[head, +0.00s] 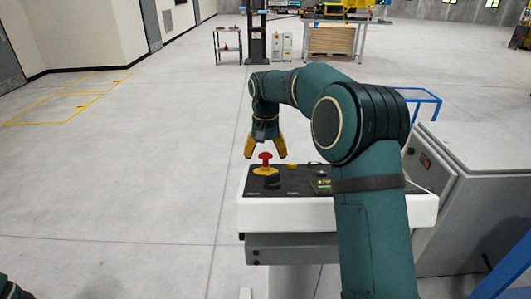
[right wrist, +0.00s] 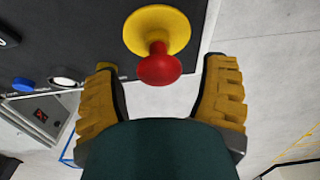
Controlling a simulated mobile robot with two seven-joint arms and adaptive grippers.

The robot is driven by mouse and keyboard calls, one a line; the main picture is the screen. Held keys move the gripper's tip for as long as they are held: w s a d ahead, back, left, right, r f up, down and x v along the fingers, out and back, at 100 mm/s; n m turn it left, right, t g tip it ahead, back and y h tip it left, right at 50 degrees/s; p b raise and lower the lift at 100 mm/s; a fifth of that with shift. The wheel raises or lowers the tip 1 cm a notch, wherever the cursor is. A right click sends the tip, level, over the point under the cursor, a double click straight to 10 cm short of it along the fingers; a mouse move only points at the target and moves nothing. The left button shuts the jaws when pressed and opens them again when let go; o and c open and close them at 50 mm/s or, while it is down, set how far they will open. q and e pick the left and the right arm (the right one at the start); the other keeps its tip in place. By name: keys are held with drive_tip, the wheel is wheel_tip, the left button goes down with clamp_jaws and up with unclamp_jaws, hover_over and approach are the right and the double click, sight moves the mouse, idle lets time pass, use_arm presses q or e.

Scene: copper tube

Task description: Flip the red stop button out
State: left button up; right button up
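The red stop button (head: 265,158) stands on a yellow round base (head: 265,170) at the left end of a black-topped control panel (head: 300,179). My right gripper (head: 265,152) is open and empty, with its yellow fingers pointing down behind and above the button. In the right wrist view the red button (right wrist: 159,66) and its yellow base (right wrist: 157,30) show between and just ahead of the two spread fingers. I see no contact with the button. My left gripper is not in view; only a dark piece of my left arm may show at the bottom left.
The panel also carries a blue button (right wrist: 23,84) and a white button (right wrist: 65,76). A grey cabinet (head: 480,180) stands to the right of the panel, with a blue frame (head: 425,98) behind it. The floor on the left is clear.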

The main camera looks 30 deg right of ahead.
drive_tip(key=shift+r, duration=0.1)
wheel_tip(320, 180, up, 12)
idle(0.5)
idle(0.5)
